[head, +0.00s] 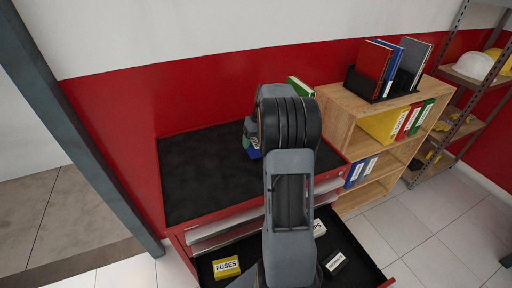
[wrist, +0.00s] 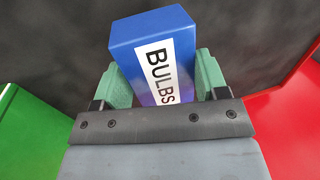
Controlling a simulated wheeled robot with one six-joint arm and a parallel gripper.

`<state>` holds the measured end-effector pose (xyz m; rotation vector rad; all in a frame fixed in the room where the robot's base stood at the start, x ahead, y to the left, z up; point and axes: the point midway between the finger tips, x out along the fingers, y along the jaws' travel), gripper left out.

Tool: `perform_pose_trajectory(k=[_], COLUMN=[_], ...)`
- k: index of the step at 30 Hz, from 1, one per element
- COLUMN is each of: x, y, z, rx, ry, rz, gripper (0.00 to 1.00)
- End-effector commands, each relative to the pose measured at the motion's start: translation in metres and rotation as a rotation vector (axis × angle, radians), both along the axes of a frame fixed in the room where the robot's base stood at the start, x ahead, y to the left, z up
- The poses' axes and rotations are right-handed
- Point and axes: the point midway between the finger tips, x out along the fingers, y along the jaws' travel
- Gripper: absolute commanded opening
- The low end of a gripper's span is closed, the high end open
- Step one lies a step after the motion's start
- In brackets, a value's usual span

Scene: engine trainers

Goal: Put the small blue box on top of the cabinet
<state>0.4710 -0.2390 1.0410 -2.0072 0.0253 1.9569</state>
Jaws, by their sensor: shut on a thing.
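The small blue box (wrist: 155,52), with a white BULBS label, sits between the green fingers of my gripper (wrist: 163,78) in the wrist view. My gripper is shut on it. In the head view the blue box (head: 254,153) shows only as a small patch beside my arm, over the black top of the red cabinet (head: 200,178). My wrist hides most of the box and gripper there. I cannot tell whether the box touches the cabinet top or hangs just above it.
The cabinet's top drawer (head: 362,259) is open, with a yellow FUSES box (head: 226,267) and white boxes (head: 334,262) inside. A green object (head: 300,87) stands behind my arm. A wooden shelf (head: 345,107) with binders is to the right. The cabinet top's left part is clear.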

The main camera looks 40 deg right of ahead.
Motion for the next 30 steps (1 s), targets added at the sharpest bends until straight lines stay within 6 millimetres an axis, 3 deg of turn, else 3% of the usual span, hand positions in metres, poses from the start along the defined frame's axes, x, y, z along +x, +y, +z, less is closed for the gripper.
perform_pose_trajectory(k=[11,21,22,30], x=[0.004,0.004,0.004,0.004], y=[-0.003,-0.003,-0.003,-0.003], z=[-0.035,-0.039,-0.039,-0.038], rx=[0.001,0.0,0.0,0.0], ry=[0.001,0.0,0.0,0.0], rz=[-0.002,-0.001,-0.001,0.0], gripper=[0.37,0.37,0.69,0.94])
